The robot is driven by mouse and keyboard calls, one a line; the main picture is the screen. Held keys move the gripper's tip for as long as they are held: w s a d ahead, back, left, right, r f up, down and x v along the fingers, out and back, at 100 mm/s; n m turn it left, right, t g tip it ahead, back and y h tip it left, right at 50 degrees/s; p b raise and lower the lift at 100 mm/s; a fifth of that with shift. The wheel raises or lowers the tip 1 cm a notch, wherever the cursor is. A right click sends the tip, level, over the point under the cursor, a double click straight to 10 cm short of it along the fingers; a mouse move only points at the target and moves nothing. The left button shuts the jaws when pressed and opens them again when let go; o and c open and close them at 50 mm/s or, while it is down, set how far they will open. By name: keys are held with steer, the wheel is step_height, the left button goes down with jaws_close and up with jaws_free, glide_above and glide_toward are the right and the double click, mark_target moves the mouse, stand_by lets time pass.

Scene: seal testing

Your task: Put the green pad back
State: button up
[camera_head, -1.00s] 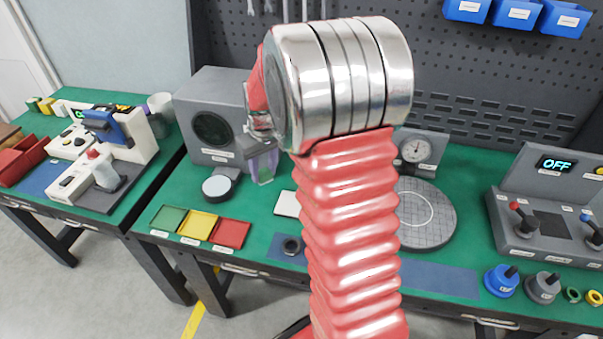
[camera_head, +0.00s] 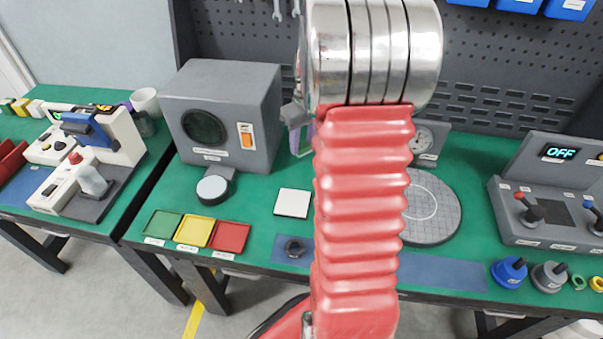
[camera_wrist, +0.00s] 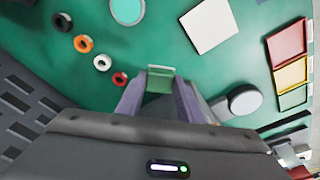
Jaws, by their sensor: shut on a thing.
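The green pad (camera_wrist: 160,80) is a small pale green piece between my two fingertips in the wrist view. My gripper (camera_wrist: 160,90) is shut on it, with purple-grey fingers on either side, above the green bench top. In the head view my gripper (camera_head: 303,138) is mostly hidden behind my own arm, and I cannot make out the pad there.
Green (camera_head: 163,224), yellow (camera_head: 195,231) and red (camera_head: 230,237) trays line the bench front. A white square plate (camera_head: 293,203) lies near a grey box (camera_head: 225,110) and a round-topped device (camera_head: 213,188). Several rings (camera_wrist: 102,62) lie left of my fingers in the wrist view.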

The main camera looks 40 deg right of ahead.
mark_target(304, 152)
steer(key=shift+f, duration=3.05)
steer(key=shift+f, duration=1.85)
steer(key=shift+f, duration=0.1)
steer(key=o, duration=1)
step_height(304, 152, up, 12)
steer(key=s, duration=0.1)
steer(key=shift+s, duration=0.4)
